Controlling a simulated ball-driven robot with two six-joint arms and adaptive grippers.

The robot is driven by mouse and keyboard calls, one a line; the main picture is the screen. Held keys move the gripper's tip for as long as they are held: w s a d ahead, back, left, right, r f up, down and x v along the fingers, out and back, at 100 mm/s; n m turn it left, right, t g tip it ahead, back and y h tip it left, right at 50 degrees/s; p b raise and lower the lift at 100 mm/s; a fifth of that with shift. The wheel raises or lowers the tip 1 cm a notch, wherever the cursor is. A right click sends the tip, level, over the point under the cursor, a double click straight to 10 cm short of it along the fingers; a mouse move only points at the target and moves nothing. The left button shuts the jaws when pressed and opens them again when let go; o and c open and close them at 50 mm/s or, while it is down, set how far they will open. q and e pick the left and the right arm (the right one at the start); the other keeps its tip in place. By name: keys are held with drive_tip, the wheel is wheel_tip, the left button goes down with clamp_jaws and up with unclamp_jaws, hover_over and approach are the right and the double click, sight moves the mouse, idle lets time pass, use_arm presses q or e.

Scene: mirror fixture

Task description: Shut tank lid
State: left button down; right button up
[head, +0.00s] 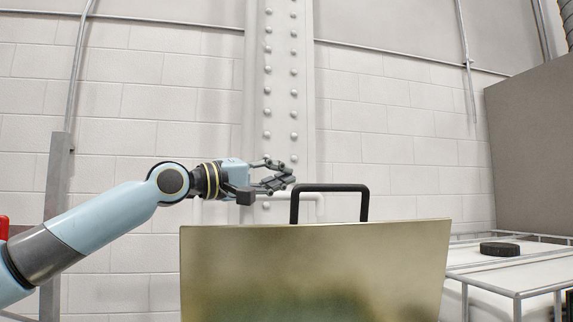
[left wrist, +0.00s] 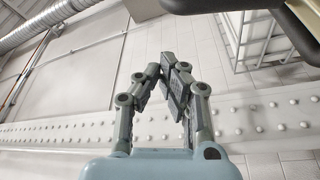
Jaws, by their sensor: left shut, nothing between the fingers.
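The lid (head: 315,270) is a brass-coloured panel standing steeply raised in the lower middle of the head view. A black bar handle (head: 330,187) rises from its top edge. My left gripper (head: 290,172) is just left of the handle in the picture, above the lid's top edge. Its fingers are shut and empty; the fingertips (left wrist: 168,66) meet in the left wrist view. A dark curved bar (left wrist: 290,30), which looks like the handle, shows at that view's upper right, apart from the fingers. The tank's opening is hidden. My right gripper is not in view.
A white container in a metal cage (head: 518,293) stands at the right, with a black round cap (head: 499,249) on top. A grey box (head: 532,150) is behind it. A riveted column (head: 280,80) and white block wall stand behind the lid.

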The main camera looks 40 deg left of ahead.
use_arm(q)
drive_tip(key=d, duration=0.1)
drive_tip(key=s+d+f+p, duration=0.1)
drive_tip(key=s+d+p, duration=0.1)
drive_tip(key=shift+f, duration=0.3)
